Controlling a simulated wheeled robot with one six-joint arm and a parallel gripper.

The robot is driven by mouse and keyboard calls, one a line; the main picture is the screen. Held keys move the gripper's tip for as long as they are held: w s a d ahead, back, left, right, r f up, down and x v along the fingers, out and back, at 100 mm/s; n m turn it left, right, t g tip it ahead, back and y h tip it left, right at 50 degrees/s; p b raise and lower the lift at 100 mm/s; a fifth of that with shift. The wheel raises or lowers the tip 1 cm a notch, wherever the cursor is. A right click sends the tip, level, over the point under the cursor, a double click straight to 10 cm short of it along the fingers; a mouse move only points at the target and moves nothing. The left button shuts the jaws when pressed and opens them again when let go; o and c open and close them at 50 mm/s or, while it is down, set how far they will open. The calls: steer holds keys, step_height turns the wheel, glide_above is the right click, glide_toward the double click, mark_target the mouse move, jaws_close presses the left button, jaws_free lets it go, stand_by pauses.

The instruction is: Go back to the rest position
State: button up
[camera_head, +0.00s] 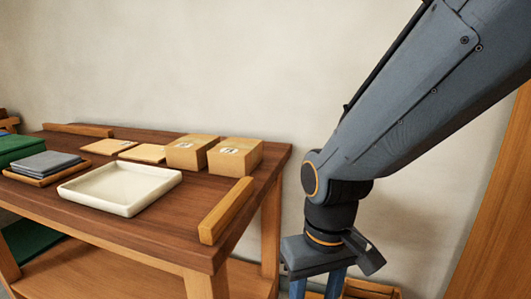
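My gripper (317,287) hangs pointing down at the bottom of the view, right of the wooden table (165,228) and clear of it. Its two blue fingers stand apart with a gap between them, and nothing shows in the visible part of the gap. The fingertips are cut off by the lower edge of the picture.
On the table are a white tray (72,193), two cardboard boxes (235,157), flat tan pieces (108,146), grey folded cloths (46,163) on a small wooden tray, and a green box (18,148). A wooden bar (227,210) lies along the table's right edge. A plain wall stands behind.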

steer(key=s+d+r+m+p, duration=0.1)
steer(key=d+r+m+p, duration=0.2)
steer(key=d+r+p, duration=0.7)
step_height(320, 180, up, 3)
steer(key=p, duration=0.5)
steer(key=shift+s+d, duration=0.3)
steer(key=shift+d, duration=0.05)
